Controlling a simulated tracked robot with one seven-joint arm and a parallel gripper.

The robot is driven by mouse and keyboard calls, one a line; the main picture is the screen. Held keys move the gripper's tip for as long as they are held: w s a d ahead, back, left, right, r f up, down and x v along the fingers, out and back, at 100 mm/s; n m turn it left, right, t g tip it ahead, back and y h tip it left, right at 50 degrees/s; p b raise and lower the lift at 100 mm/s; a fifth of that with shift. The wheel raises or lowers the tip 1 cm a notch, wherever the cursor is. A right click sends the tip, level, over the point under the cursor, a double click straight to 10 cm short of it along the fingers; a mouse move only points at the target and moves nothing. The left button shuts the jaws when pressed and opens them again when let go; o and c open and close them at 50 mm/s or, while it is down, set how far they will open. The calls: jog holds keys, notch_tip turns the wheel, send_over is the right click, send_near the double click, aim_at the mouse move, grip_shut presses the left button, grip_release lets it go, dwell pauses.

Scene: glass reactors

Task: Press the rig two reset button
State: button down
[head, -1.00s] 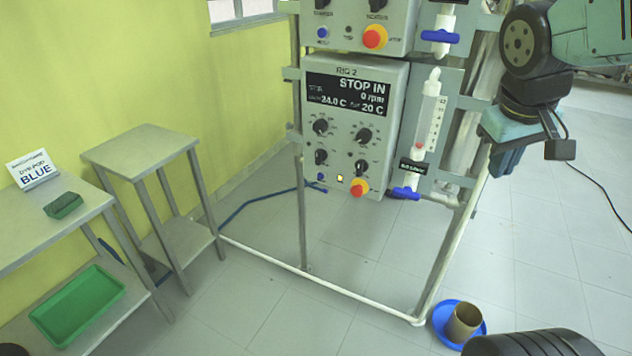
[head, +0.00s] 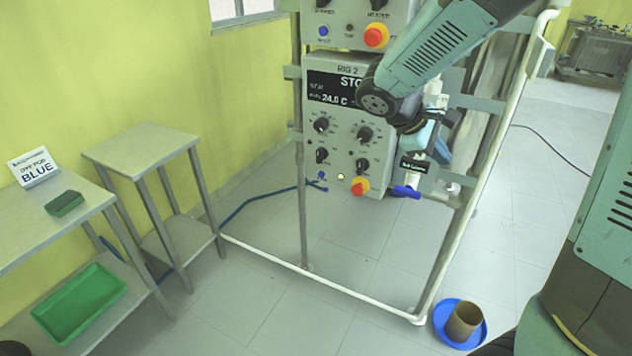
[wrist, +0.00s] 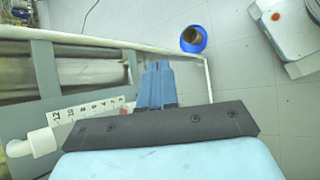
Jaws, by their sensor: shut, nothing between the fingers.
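The rig two control box (head: 340,130) hangs on the frame in the middle of the head view. Its small blue button (head: 321,175) is at the lower left of the panel, left of a lit yellow indicator (head: 340,177) and a red-and-yellow stop knob (head: 360,186). The label at the blue button is too small to read. My gripper shows in the wrist view (wrist: 157,82) with its blue fingers together and empty. In the head view my arm covers the right part of the display, with the wrist right of the panel, apart from the blue button. The fingertips are unclear there.
A similar box with a blue button (head: 323,31) and red knob (head: 375,36) is above. A glass column with a blue valve handle (head: 405,191) stands right of the panel. A blue dish (head: 474,336) holding a brown pot (head: 463,321) is on the floor. Tables stand left.

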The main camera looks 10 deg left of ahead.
aim_at(320, 175)
jog(key=w+a+f+n+t+h, duration=0.1)
jog(key=w+a+f+n+t, duration=0.2)
jog(key=a+f+n, duration=0.35)
jog(key=w+a+f+n+t, duration=0.3)
jog(key=a+f+t, duration=0.1)
jog(key=a, duration=0.5)
jog(key=w+a+f+n+t+h, duration=0.1)
jog(key=w+a+f+n+t, duration=0.2)
jog(key=a+f+n, duration=0.4)
jog(key=s+a+f+n+t+y, duration=0.2)
jog(key=a+f, duration=0.5)
jog(key=a, duration=0.4)
jog(key=n+t+y, duration=0.1)
jog(key=t+y, duration=0.1)
jog(key=shift+a+f+n+t, duration=0.2)
jog(key=shift+f+n+t, duration=0.05)
jog(key=shift+n+t, duration=0.1)
jog(key=x, duration=1.4)
jog(key=shift+w+a+f, duration=0.1)
jog(key=shift+f, duration=0.1)
jog(key=shift+w, duration=0.1)
